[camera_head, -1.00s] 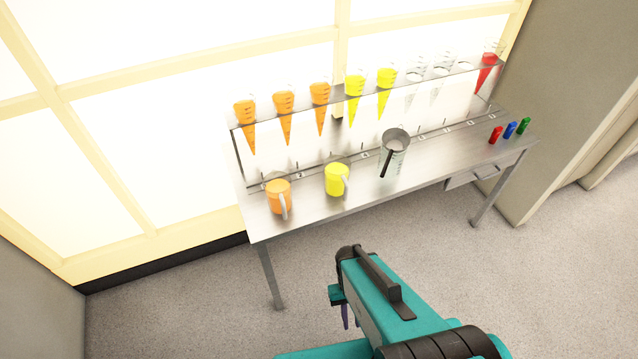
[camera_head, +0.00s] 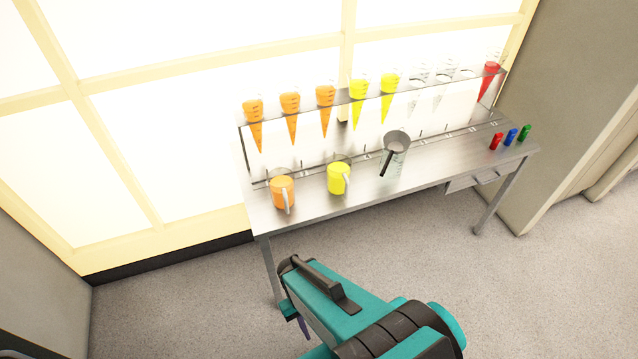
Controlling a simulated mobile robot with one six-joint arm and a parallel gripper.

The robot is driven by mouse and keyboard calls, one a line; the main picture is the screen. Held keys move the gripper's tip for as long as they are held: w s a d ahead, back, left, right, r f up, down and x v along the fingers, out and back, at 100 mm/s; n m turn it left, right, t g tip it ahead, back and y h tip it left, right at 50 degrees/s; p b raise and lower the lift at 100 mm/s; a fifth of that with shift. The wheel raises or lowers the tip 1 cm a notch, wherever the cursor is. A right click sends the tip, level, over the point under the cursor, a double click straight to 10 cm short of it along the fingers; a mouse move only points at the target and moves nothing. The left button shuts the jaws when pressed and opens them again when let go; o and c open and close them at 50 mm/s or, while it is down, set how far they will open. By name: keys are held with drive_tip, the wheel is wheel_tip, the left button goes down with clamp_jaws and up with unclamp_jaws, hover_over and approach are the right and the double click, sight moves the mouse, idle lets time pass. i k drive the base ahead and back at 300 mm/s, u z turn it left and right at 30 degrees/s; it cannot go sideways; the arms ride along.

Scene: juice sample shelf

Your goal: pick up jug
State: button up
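An orange-filled jug (camera_head: 281,194) stands upright at the left end of the metal table (camera_head: 310,212), its pale handle facing the front. A yellow-filled jug (camera_head: 337,179) stands to its right. A clear measuring jug (camera_head: 399,172) stands further right, with a grey dark-handled strainer or funnel (camera_head: 396,142) at its top. My gripper (camera_head: 304,328) is in front of and below the table's left part, apart from all the jugs. It is largely hidden behind my teal arm; only small purple finger parts show, so its opening is unclear.
A rack (camera_head: 352,99) behind the jugs holds several orange, yellow, clear and red cones. Red (camera_head: 495,142), blue (camera_head: 510,136) and green (camera_head: 524,132) small items stand at the table's right end. A drawer (camera_head: 481,177) hangs below. The floor (camera_head: 190,300) in front is clear.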

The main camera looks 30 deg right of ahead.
sight(339, 166)
drive_tip(key=z, duration=0.45)
drive_tip(key=k, duration=0.2)
drive_tip(key=u, duration=2.75)
drive_tip(key=k, duration=0.7)
drive_tip(key=z, duration=0.3)
